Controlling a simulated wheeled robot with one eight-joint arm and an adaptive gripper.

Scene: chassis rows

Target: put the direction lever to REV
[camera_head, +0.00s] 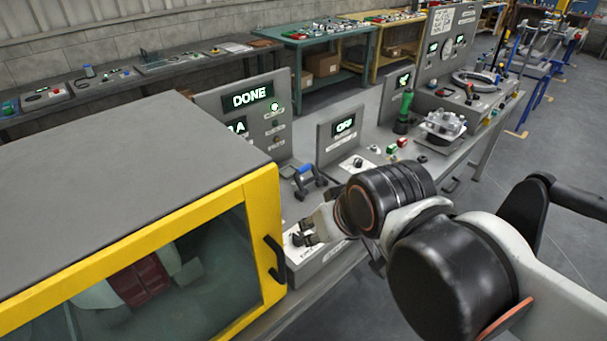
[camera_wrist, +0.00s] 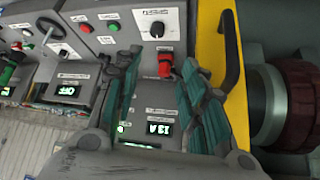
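My gripper (camera_head: 305,238) is low over a light control box (camera_head: 328,258) just right of the yellow-framed cabinet. In the wrist view my gripper (camera_wrist: 161,60) is open, with its two green-padded fingers apart. A red-topped control (camera_wrist: 165,66) shows between the fingertips, and I see no finger clearly touching it. A black knob (camera_wrist: 157,31) on a white labelled plate lies just beyond it. The labels are too small to read, so I cannot tell which control is the direction lever or its setting. In the head view my gripper hides part of the box top.
The yellow cabinet (camera_head: 236,258) with its black handle (camera_head: 274,258) stands close left of my gripper. A blue-handled lever (camera_head: 305,170) stands behind on the bench. A panel reading DONE (camera_head: 252,96) and one reading OFF (camera_head: 344,126) rise behind. Open floor lies right of the bench.

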